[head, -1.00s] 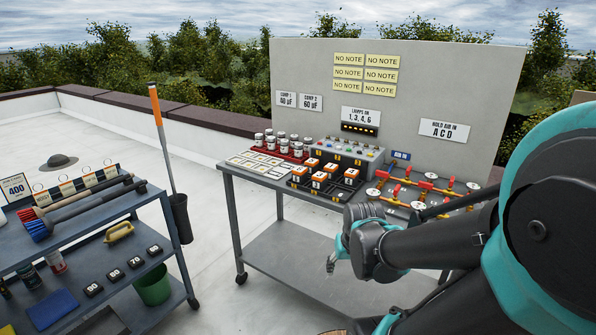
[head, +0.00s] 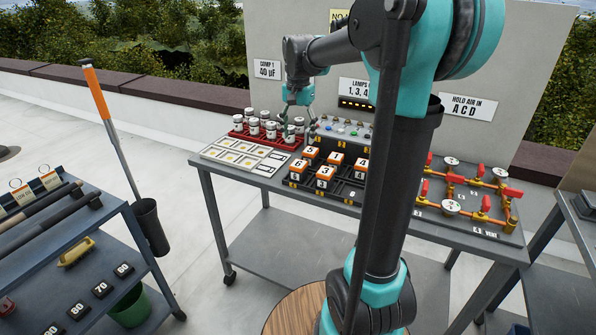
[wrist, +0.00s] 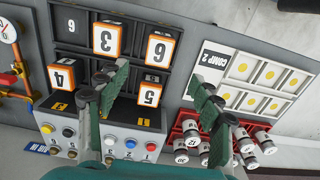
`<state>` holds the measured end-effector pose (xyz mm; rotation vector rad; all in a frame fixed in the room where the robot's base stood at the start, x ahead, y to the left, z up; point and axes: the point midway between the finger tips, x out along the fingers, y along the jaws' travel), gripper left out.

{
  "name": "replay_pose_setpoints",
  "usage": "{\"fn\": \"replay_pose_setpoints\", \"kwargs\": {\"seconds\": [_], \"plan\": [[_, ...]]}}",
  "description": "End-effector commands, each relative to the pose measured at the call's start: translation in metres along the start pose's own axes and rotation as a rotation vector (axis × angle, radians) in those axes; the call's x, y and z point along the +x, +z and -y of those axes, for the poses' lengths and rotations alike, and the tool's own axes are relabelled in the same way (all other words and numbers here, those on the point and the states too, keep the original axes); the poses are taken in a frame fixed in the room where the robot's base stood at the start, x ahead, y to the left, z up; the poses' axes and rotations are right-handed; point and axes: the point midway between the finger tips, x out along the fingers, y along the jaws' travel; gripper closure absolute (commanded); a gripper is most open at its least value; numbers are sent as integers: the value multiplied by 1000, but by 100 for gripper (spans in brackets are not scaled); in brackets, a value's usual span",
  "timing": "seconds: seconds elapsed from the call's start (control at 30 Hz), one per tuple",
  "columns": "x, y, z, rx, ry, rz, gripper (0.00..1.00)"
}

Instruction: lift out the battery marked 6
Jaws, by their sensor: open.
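The battery marked 6 (head: 297,167), a white-topped orange block, sits at the front left of a black slotted tray (head: 345,193). In the wrist view the 6 battery (wrist: 160,48) shows upside down, beyond the fingertips. The battery marked 5 (head: 310,152) sits behind it and the battery marked 3 (head: 324,174) to its right. The battery marked 4 (head: 360,165) is further right. My gripper (head: 298,112) is open and empty, above the back of the bench near the jars. In the wrist view its fingers (wrist: 163,82) are spread.
Red-racked white jars (head: 268,131) stand left of the tray, close to my gripper. A white card board (head: 240,155) lies in front of them. A switch box (head: 342,131) is behind the batteries. Pipes with red valves (head: 480,195) fill the right side. An upright panel (head: 530,60) backs the bench.

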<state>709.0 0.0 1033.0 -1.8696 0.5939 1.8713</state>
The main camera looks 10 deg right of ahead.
Motion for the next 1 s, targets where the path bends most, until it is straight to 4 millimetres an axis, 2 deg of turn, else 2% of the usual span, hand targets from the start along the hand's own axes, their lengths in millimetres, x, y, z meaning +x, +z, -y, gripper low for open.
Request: {"fn": "replay_pose_setpoints", "kwargs": {"seconds": [0.1, 0.3, 0.57, 0.8, 1.0], "plan": [[25, 0, 0, -1, 0, 0, 34], [60, 0, 0, -1, -1, -1, 34], [79, 0, 0, -2, -1, -1, 34], [111, -1, 0, -2, -1, -1, 34], [128, -1, 0, -2, -1, -1, 34]]}}
